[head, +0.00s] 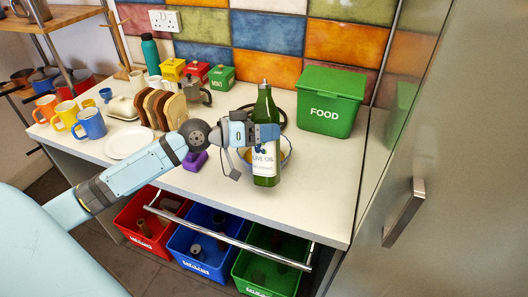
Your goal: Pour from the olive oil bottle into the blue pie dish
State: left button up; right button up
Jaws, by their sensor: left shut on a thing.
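The green olive oil bottle (265,164) with a white label stands upright at the middle of the counter. My left gripper (265,133) is shut on the upper part of the bottle. The blue pie dish (287,154) is right behind the bottle, and its middle is hidden by the bottle and gripper. The bottle's base is near the front of the counter; I cannot tell whether it touches the counter. My right gripper is not in view.
A green food bin (330,100) stands at the back right. A toast rack, mugs, a white plate (129,143) and tins crowd the left. A purple object (195,160) lies by my left arm. Open bins sit below the front edge. The counter's right front is clear.

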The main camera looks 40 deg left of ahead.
aim_at(257, 114)
pick_arm(q)
jog(key=shift+m, duration=0.6)
notch_tip(257, 114, up, 4)
jog(key=shift+r+p, duration=0.2)
jog(key=shift+p, duration=0.35)
jog(key=m+b, duration=0.1)
jog(key=b, duration=0.3)
jog(key=shift+f+m+t, duration=0.25)
jog(key=shift+m+t, duration=0.15)
jog(key=shift+w+a+m+b, duration=0.15)
jog(key=shift+m+b, duration=0.15)
jog(key=shift+b, duration=0.2)
jog(key=shift+m+h+b, duration=0.3)
jog(key=shift+m+b, duration=0.1)
jog(key=shift+b, duration=0.3)
jog(key=shift+r+m+t+b, duration=0.1)
jog(key=shift+m+t+b, duration=0.2)
jog(key=shift+b, duration=0.1)
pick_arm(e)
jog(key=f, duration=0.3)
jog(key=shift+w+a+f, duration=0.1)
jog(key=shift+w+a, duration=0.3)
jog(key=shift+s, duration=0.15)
pick_arm(q)
jog(key=shift+r, duration=0.1)
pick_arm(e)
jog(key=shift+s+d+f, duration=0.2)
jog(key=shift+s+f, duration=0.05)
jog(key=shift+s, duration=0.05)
